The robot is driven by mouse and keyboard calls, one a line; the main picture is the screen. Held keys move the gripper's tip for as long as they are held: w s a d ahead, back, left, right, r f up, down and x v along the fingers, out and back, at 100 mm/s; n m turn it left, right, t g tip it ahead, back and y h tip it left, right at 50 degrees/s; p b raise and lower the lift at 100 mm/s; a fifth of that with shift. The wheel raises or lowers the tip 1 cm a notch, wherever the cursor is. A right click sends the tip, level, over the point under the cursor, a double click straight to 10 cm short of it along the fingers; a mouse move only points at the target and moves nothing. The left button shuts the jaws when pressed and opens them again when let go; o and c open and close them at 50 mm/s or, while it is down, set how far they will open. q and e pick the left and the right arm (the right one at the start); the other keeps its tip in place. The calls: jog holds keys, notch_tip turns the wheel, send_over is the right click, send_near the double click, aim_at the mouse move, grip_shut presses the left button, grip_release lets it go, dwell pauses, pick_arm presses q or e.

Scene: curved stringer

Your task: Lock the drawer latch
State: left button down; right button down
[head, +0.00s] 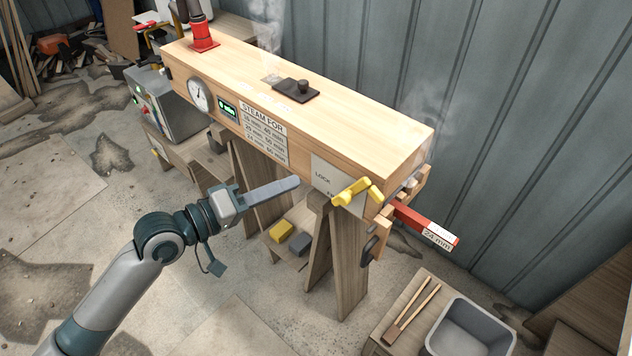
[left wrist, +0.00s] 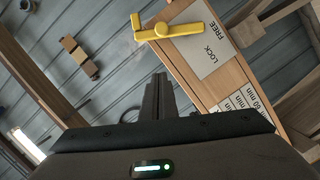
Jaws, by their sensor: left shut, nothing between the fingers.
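The yellow latch lever (head: 352,192) sits on the front face of the long wooden steam box, near its right end. It shows in the left wrist view too (left wrist: 181,30), with one end reaching past the box edge. A pale plate (head: 324,172) beside it reads LOCK and FREE; in the head view the lever partly covers FREE, and the wrist view shows both words on the plate (left wrist: 208,57). My left gripper (head: 296,182) is shut and empty, in front of the box and left of the lever, apart from it. Its closed fingers show in the wrist view (left wrist: 158,95). My right gripper is not in view.
A red bar (head: 427,226) marked 24 mm sticks out of the wooden box's (head: 330,120) right end. Wooden trestle legs (head: 330,255) stand below. A grey bin (head: 470,330) and wooden tongs (head: 411,312) are at lower right. Open floor lies left.

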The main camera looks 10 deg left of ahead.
pick_arm(q)
jog(key=w+d+f+p, duration=0.3)
jog(key=w+d+p, duration=0.1)
jog(key=d, duration=0.6)
jog(key=shift+w+f+p, duration=0.15)
jog(key=shift+w+p, duration=0.05)
jog(key=shift+p, duration=0.35)
